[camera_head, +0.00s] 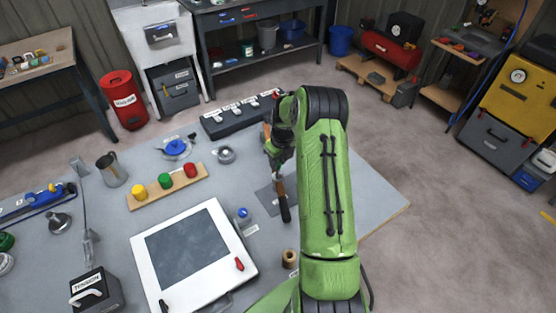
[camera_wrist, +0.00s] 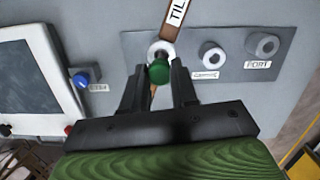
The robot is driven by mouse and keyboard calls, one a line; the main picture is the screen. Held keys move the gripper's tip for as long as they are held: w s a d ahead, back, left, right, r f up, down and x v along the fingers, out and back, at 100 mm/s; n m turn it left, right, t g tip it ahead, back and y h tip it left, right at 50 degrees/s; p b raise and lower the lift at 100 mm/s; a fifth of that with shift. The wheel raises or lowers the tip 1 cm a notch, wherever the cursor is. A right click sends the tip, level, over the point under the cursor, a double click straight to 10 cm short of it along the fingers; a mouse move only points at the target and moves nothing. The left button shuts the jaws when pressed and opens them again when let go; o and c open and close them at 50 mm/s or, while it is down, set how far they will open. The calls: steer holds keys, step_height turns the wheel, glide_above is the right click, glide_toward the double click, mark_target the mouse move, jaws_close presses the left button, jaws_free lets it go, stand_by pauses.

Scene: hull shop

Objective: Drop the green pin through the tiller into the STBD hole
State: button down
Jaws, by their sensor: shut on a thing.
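My gripper (camera_wrist: 158,78) is shut on the green pin (camera_wrist: 159,73), whose round green head shows between the fingertips in the wrist view. The pin is over or at a pale metal ring (camera_wrist: 153,46), the leftmost of three on a grey plate (camera_wrist: 232,40). I cannot tell whether its shaft is in the hole. The brown tiller (camera_wrist: 168,30), with a partly cut-off label, runs to this ring. The tiller's dark handle (camera_head: 285,209) shows in the head view. The right ring (camera_wrist: 264,46) is labelled PORT; no STBD label is readable. My arm partly hides the work area in the head view.
A white-framed panel (camera_head: 217,220) lies left of the plate, with a blue button (camera_head: 242,213) beside it. A wooden rack (camera_head: 150,200) holds yellow, green and red pieces. A black block (camera_head: 213,130) with pale fittings stands behind. The table's right side is clear.

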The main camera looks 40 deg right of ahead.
mark_target(278, 169)
steer(key=shift+f+b, duration=1.75)
steer(key=shift+f, duration=0.5)
stand_by(0.4)
steer(key=shift+c, duration=2)
jaws_free()
steer(key=shift+r+p, duration=2.55)
steer(key=shift+r, duration=1.6)
steer(key=shift+f, duration=0.1)
